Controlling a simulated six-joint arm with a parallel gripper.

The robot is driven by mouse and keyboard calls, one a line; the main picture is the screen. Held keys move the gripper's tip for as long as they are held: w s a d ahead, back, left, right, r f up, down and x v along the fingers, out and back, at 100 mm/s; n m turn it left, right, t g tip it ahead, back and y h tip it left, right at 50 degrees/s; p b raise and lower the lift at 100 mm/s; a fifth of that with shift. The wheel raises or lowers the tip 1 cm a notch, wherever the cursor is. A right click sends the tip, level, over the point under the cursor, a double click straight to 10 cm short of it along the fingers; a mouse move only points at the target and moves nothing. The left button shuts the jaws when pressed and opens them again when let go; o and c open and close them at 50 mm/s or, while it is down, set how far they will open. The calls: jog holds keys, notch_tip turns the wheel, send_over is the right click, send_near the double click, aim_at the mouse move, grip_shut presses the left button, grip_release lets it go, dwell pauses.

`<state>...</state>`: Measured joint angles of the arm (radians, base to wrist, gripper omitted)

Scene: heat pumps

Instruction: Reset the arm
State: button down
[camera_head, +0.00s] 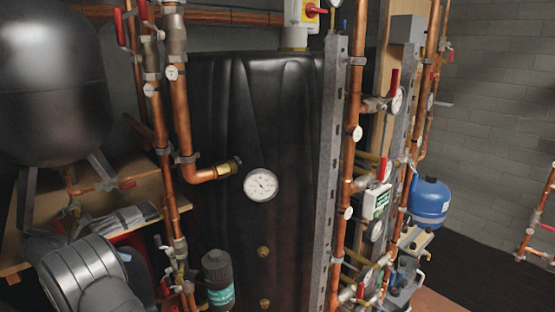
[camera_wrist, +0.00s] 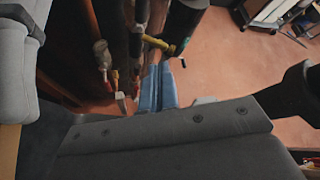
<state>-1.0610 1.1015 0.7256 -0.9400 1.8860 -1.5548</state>
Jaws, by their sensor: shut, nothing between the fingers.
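My gripper (camera_wrist: 159,70) shows in the wrist view as two blue fingers side by side, shut with nothing between them. Its tips point toward a copper pipe and a yellow-handled part (camera_wrist: 155,42); whether they touch cannot be told. In the head view my grey arm (camera_head: 85,275) is at the lower left, and the gripper itself cannot be made out there.
Copper pipes (camera_head: 180,110) with red-handled valves stand close in front of a black tank (camera_head: 285,140) with a round gauge (camera_head: 260,185). A black vessel (camera_head: 50,80) is at the left. A blue vessel (camera_head: 429,202) is at the right. Reddish floor (camera_wrist: 225,60) is open.

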jog(key=w+d+f+m+t+y, duration=0.1)
jog(key=w+d+f, duration=0.1)
jog(key=d+f, duration=0.4)
jog(key=shift+w+d+m+y, duration=0.3)
jog(key=shift+d+m, duration=0.1)
jog(key=shift+d, duration=1.35)
